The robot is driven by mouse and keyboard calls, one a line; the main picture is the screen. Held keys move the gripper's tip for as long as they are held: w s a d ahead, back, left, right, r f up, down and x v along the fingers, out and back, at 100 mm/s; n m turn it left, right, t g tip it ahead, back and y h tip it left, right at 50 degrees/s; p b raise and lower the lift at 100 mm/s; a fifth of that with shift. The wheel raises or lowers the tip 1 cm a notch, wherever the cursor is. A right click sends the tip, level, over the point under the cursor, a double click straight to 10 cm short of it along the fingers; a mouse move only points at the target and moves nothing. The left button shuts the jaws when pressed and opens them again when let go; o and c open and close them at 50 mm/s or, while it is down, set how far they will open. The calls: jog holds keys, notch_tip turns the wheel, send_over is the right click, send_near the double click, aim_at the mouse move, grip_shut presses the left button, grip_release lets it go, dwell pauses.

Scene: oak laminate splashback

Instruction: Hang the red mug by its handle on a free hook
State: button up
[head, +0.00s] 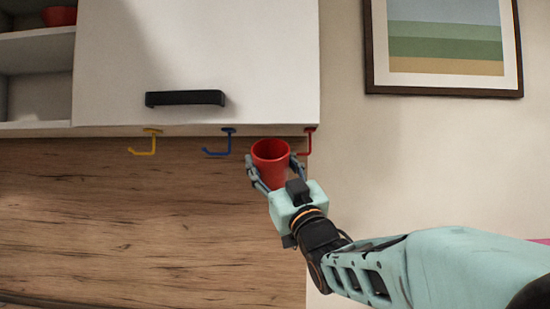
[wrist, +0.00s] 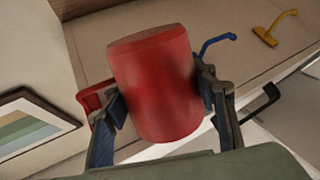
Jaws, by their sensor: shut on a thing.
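The red mug (head: 271,165) is upright with its mouth up, just below the cabinet's bottom edge. My gripper (head: 273,172) is shut on the mug's body, one finger on each side. In the wrist view the mug (wrist: 156,85) fills the middle between the fingers. A red piece (wrist: 92,98) shows behind the left finger there; I cannot tell whether it is the handle or the red hook. Three hooks hang under the cabinet, with nothing seen on them: yellow (head: 146,144), blue (head: 221,145) and red (head: 308,143). The mug is between the blue and red hooks, nearer the red.
The white cabinet (head: 240,60) with a black handle (head: 185,98) is above. A red bowl-like object (head: 60,16) sits on the open shelf at upper left. A framed picture (head: 445,78) hangs at right. The wood splashback (head: 120,210) below the hooks is clear.

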jog(key=shift+w+d+r+t+h+p, duration=0.1)
jog(key=shift+d+r+t+h+p, duration=0.1)
jog(key=shift+d, duration=0.35)
jog(key=shift+d+r+t+h+p, duration=0.1)
jog(key=shift+d+r, duration=0.05)
jog(key=shift+d, duration=0.7)
jog(key=shift+c, duration=1.4)
jog(key=shift+d+f+m+p, duration=0.1)
jog(key=shift+d+m+p, duration=0.25)
jog(key=shift+d, duration=0.65)
jog(key=shift+c, duration=0.9)
jog(key=shift+w+d+f+b, duration=0.1)
jog(key=shift+d+f+b, duration=0.3)
jog(key=shift+f+b, duration=0.3)
jog(key=shift+d+f+b, duration=0.4)
jog(key=shift+f+b, duration=0.15)
jog(key=shift+b, duration=0.2)
jog(key=o, duration=2)
jog(key=shift+c, duration=0.2)
